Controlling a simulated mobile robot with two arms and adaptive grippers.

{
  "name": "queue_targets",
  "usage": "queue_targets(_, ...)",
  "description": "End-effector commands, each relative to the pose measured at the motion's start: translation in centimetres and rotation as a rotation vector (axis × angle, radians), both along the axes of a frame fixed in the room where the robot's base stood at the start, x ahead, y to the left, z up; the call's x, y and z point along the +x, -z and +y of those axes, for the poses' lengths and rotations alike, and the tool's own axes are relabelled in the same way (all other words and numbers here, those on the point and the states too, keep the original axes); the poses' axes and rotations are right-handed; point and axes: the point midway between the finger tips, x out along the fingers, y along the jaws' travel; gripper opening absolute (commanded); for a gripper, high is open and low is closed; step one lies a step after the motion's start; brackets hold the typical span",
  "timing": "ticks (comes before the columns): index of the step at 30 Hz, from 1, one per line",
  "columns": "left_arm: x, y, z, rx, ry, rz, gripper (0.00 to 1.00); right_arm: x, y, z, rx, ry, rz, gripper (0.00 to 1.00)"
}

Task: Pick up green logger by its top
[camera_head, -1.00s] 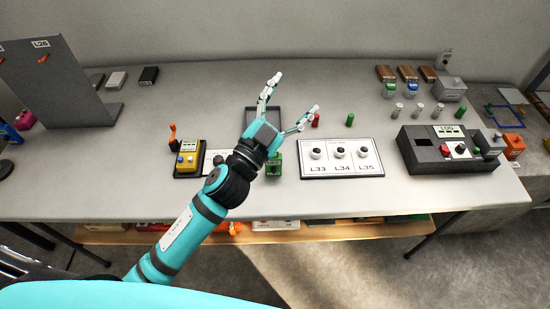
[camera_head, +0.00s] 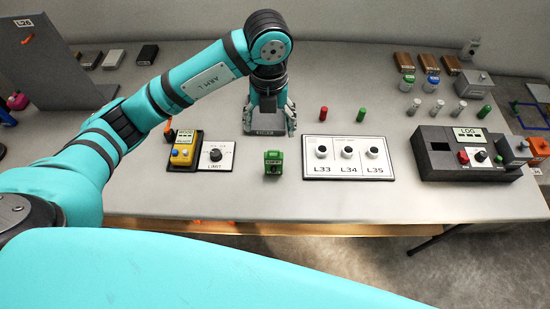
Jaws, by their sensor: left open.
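The green logger (camera_head: 273,163) is a small green box standing upright on the grey table (camera_head: 228,190), near its front edge and left of the white L33–L35 panel (camera_head: 347,170). Its front and top show, and nothing touches it. My left gripper (camera_head: 271,130) points down just behind the logger, over a dark grey tray (camera_head: 256,129). Its fingers are spread and look empty; the wrist partly hides them. I cannot tell how high they are above the tray. My right gripper is not in view.
A yellow device (camera_head: 183,152) and the LIMIT dial plate (camera_head: 215,156) stand left of the logger. A red cylinder (camera_head: 323,113) and a green one (camera_head: 361,115) stand behind the panel. A dark LOG box (camera_head: 440,165) is at right. Table in front of the logger is clear.

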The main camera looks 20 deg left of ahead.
Motion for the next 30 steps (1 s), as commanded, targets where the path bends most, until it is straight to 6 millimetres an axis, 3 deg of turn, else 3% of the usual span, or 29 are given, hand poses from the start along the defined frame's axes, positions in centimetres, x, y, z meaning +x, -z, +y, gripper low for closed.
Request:
queue_targets(13,-0.3,9.3,-0.2,-0.003,0.004,0.008,0.75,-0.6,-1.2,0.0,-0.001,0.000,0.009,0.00)
queue_targets(23,-0.3,12.1,-0.4,-0.006,0.005,0.007,0.75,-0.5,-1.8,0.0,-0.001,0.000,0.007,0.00)
queue_targets(30,-0.4,15.6,-1.0,-0.006,0.005,0.007,0.75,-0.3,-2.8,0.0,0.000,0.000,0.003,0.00)
